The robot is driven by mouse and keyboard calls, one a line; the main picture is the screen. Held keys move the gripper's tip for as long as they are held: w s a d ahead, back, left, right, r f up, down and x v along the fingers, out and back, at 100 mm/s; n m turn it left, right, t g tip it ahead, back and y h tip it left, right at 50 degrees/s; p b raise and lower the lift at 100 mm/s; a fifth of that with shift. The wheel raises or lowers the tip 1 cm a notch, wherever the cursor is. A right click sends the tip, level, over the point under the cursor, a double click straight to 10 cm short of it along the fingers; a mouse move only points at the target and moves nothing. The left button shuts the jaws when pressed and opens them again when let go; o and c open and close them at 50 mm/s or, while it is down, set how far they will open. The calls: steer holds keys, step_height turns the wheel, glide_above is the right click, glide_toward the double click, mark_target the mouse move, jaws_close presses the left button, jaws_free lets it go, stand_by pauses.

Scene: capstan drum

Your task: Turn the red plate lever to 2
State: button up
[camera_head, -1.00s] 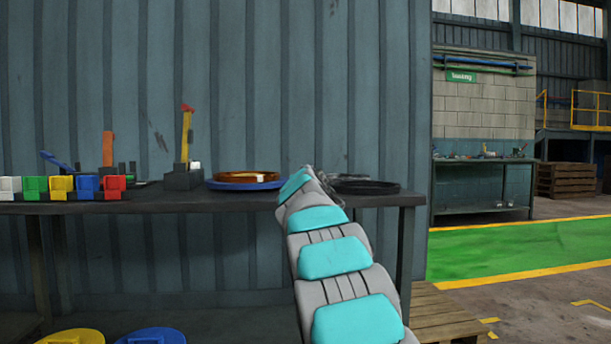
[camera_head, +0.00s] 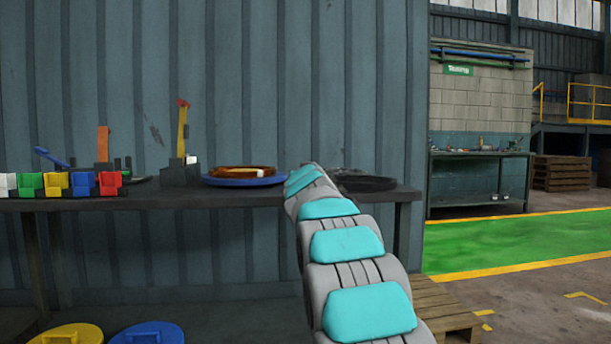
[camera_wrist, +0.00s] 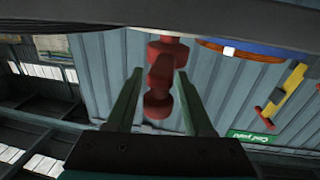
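In the wrist view a red part (camera_wrist: 160,78) with a narrow neck and thick rounded ends shows between the two green-grey fingers of my gripper (camera_wrist: 158,73). Gaps show at both sides, so the gripper is open. I cannot tell how deep the red part sits between the fingers. In the head view my arm hides the gripper and this red part. A black plate (camera_head: 368,183) lies at the right end of the bench, partly behind my arm. I see no number marks.
On the dark bench (camera_head: 255,200) are a blue plate (camera_head: 243,182) with a brown ring on it, a yellow lever (camera_head: 182,130) with a red tip, an orange upright lever (camera_head: 103,143) and a blue lever (camera_head: 50,157). Several coloured boxes line the left front edge. A corrugated wall stands behind.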

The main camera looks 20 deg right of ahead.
steer(key=shift+o, duration=0.7)
steer(key=b+v, duration=0.1)
steer(key=v, duration=0.7)
